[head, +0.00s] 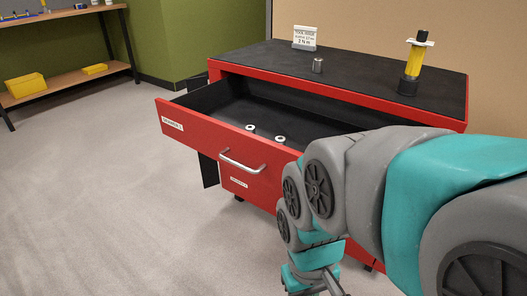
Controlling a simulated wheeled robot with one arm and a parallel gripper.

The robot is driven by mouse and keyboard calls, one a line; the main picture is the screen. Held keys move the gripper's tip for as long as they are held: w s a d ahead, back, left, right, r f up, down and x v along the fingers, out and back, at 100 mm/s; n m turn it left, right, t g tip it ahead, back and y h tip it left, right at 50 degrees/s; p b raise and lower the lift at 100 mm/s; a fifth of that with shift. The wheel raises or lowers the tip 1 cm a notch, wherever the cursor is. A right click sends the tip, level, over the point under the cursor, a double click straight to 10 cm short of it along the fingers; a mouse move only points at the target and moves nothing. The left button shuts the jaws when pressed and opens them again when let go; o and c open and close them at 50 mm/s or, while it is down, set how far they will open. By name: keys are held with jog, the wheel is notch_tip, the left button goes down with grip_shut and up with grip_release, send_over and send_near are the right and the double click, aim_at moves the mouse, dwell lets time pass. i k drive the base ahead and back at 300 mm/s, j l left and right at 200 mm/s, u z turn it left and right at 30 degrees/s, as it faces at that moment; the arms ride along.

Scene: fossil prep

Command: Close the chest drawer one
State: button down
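The red chest (300,79) stands right of the middle with a black top. Its upper drawer (200,127) is pulled far out toward the left front and shows a dark interior. A label at the left end of its front seems to read drawer 1. A silver bar handle (240,162) sits on that front. A lower drawer front (236,183) with a small label lies below it and is partly covered. My gripper (322,289) hangs low in front of the chest, below the handle and to its right. Its tips are cut off by the bottom edge of the picture.
Two small pale ring-topped pieces (251,129) (280,139) lie in the open drawer. A sign (305,38), a metal cylinder (318,65) and a yellow-and-black tool (413,70) stand on the chest. A wooden shelf (66,80) is far left. The floor to the left is clear.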

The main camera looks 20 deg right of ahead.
aim_at(212, 120)
jog(key=k+l+u, duration=0.1)
jog(key=k+l, duration=0.65)
